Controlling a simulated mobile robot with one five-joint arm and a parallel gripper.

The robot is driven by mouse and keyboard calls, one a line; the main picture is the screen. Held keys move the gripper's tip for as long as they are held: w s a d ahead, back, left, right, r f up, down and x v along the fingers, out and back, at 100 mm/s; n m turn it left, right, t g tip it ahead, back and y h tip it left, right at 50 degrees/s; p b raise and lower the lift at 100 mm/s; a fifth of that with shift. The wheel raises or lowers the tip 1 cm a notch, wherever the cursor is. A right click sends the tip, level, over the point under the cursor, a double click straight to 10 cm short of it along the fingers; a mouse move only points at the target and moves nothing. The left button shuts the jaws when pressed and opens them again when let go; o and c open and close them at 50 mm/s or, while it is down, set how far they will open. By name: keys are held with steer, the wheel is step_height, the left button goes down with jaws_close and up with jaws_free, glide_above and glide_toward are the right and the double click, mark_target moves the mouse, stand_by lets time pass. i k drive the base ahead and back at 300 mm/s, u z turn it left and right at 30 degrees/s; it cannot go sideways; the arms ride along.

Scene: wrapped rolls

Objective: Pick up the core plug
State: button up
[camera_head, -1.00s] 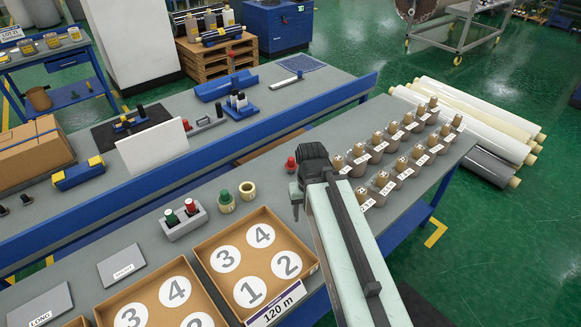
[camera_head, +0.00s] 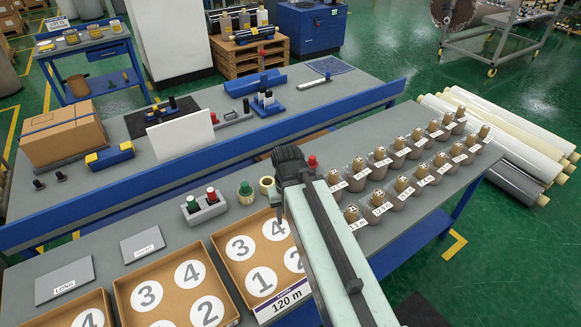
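Several small knobbed plugs are in view, and I cannot tell for sure which is the core plug. A red plug (camera_head: 312,161) stands on the grey table, just right of my gripper and partly behind it. A green plug (camera_head: 246,188) sits on a pale ring or core. A grey holder (camera_head: 205,211) carries a red-topped piece and a green-topped piece. A pale hollow core (camera_head: 268,184) is partly hidden by my gripper (camera_head: 279,192). My gripper is above the table, seen from behind; whether its fingers are apart is hidden. No held thing shows.
Rows of wrapped, labelled rolls (camera_head: 397,190) stand to the right. Cardboard trays with numbered circles (camera_head: 262,312) lie along the front left. Grey plates (camera_head: 65,281) lie farther left. A blue rail (camera_head: 222,157) separates off the back bench.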

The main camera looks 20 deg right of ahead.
mark_target(313, 163)
steer(key=u, duration=3.05)
steer(key=k, duration=2.5)
steer(key=z, duration=0.7)
steer(key=i, duration=1)
steer(key=u, duration=0.05)
